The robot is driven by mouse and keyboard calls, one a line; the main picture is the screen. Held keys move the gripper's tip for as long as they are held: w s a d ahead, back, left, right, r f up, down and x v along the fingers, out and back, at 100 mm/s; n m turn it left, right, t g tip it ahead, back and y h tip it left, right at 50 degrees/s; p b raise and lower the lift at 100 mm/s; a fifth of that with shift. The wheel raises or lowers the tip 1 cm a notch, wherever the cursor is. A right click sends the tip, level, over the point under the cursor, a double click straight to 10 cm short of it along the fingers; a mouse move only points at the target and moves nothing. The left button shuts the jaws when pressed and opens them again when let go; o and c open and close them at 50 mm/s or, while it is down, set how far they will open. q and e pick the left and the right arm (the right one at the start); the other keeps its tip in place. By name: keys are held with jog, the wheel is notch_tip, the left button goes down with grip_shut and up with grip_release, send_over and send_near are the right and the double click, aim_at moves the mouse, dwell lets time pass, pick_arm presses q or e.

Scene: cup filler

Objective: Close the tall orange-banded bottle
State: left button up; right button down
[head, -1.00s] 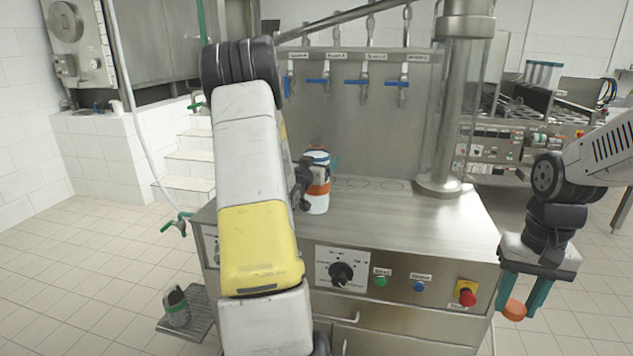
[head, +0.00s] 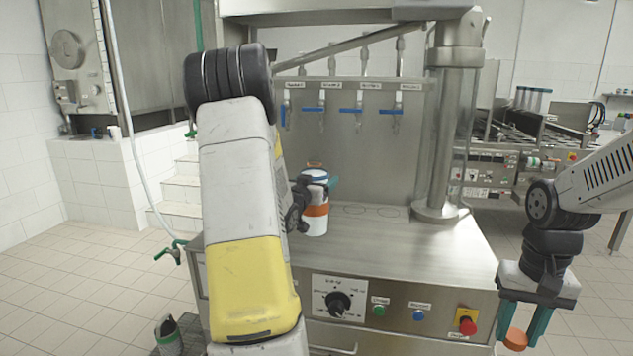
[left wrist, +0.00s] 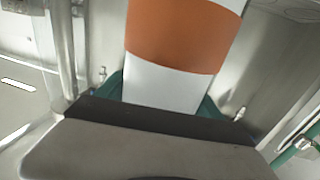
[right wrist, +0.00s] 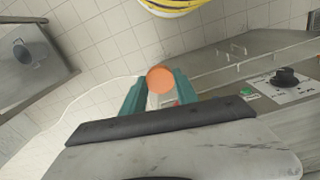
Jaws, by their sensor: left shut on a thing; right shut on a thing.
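The tall orange-banded bottle (head: 315,225) is white with an orange band and a blue-and-white upper part. It is upright at the left of the steel counter (head: 430,245); I cannot tell whether its base touches. My left gripper (head: 318,188) is shut on it, partly hidden by my arm. In the left wrist view the bottle's white and orange body (left wrist: 170,85) rises between the teal fingers (left wrist: 160,95). My right gripper (head: 522,322) is shut on a round orange cap (head: 516,340), right of the counter and apart from the bottle. The cap (right wrist: 160,79) also shows in the right wrist view.
Taps with blue handles (head: 360,110) line the counter's back panel. A steel column (head: 445,130) stands at its right. A knob (head: 338,303) and red button (head: 467,325) are on the front. A grey-green container (head: 168,335) sits low at left. The counter's right half is clear.

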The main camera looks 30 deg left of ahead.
pick_arm(q)
jog(key=s+d+r, duration=0.1)
jog(key=s+d, duration=0.6)
jog(key=s, duration=0.3)
jog(key=shift+s+d+r, duration=0.15)
jog(key=shift+d+r, duration=0.1)
jog(key=shift+d, duration=0.1)
pick_arm(e)
jog(key=shift+s, duration=0.1)
